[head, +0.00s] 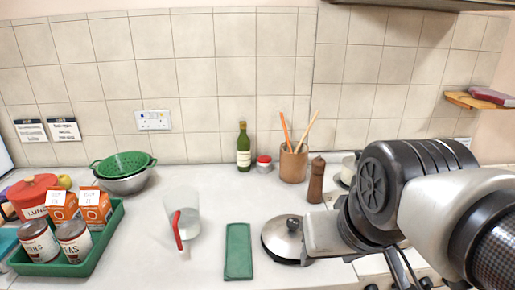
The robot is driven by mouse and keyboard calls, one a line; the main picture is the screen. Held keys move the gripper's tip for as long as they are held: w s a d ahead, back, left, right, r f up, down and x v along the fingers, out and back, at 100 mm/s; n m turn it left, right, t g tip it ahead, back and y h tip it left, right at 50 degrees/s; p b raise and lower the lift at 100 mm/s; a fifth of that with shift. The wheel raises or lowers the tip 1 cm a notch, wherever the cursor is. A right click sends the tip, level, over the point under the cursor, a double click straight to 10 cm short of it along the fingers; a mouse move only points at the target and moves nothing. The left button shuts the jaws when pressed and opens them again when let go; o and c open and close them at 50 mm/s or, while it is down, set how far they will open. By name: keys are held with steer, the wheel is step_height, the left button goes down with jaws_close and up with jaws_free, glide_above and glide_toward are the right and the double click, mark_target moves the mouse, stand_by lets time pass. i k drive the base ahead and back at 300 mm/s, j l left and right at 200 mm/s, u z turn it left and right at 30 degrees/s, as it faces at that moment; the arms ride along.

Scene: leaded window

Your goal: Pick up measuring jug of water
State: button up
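The measuring jug (187,222) stands upright on the white worktop, left of the middle in the head view. It is clear, with a red handle on its near side. Pale, clear contents seem to show in its lower part, but the level is hard to read. My arm comes in from the right and reaches over the right part of the worktop, well apart from the jug. I cannot make out my gripper's fingers. Nothing touches the jug.
A green folded cloth (238,252) and a steel lid (284,239) lie right of the jug. A green tray (75,262) with cans and cartons is left. A colander (122,165), bottle (244,150), utensil pot (293,164) and pepper mill (316,182) stand behind. Worktop around the jug is clear.

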mark_target(185, 223)
steer(key=k+l+z, duration=0.1)
steer(key=l+z, duration=0.4)
steer(key=l, duration=0.25)
steer(key=u, duration=1.7)
steer(key=z, duration=0.2)
steer(key=i+j+z, duration=0.15)
steer(key=z, duration=0.15)
steer(key=j+z, duration=0.25)
steer(key=j, duration=0.15)
steer(key=i+j+z, duration=0.15)
steer(key=j+z, duration=0.15)
steer(key=i+j, duration=0.1)
steer(key=j, duration=0.6)
steer(key=i+j+z, duration=0.15)
steer(key=j, duration=0.55)
